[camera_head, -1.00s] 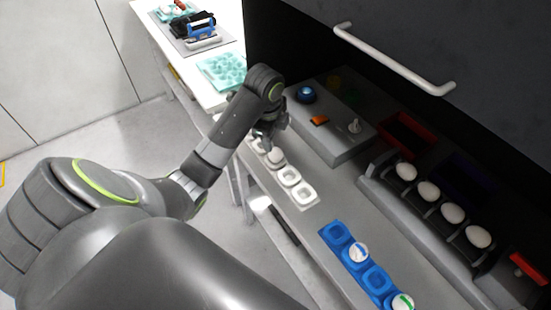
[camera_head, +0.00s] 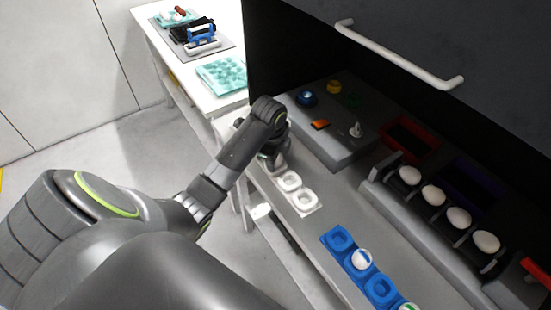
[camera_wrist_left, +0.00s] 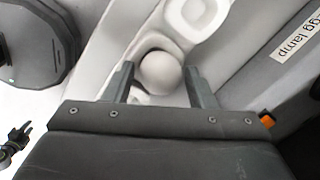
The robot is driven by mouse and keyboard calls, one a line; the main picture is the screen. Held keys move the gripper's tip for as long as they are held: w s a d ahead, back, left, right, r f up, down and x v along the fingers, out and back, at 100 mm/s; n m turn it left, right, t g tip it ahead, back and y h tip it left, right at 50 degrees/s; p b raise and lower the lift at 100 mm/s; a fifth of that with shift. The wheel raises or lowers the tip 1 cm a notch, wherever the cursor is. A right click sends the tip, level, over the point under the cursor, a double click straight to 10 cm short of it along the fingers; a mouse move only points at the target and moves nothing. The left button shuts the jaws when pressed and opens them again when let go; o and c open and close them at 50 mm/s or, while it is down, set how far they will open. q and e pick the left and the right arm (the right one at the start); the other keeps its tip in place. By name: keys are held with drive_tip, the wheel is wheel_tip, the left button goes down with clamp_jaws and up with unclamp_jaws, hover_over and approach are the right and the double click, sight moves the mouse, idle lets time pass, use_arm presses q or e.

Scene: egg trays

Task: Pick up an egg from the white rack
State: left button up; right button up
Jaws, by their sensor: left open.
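The white rack (camera_head: 304,199) lies on the grey counter in the head view. Its two nearest cups look empty, and my arm and gripper hide its far part. My left gripper (camera_head: 272,160) points down over that hidden part. In the left wrist view, a white egg (camera_wrist_left: 160,73) sits in a cup of the white rack (camera_wrist_left: 207,32). The open fingers of my left gripper (camera_wrist_left: 161,84) stand on both sides of the egg, with a gap visible on each side. The neighbouring cup is empty. My right gripper is not in view.
The grey egg lamp box (camera_head: 335,135) stands right beside the white rack. A blue rack (camera_head: 340,238) with marked eggs is nearer. Several white eggs (camera_head: 433,195) sit on a dark roller stand at right. A teal tray (camera_head: 222,74) lies on the back table.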

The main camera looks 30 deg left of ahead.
use_arm(q)
drive_tip(key=c, duration=0.4)
drive_tip(key=shift+r, duration=0.15)
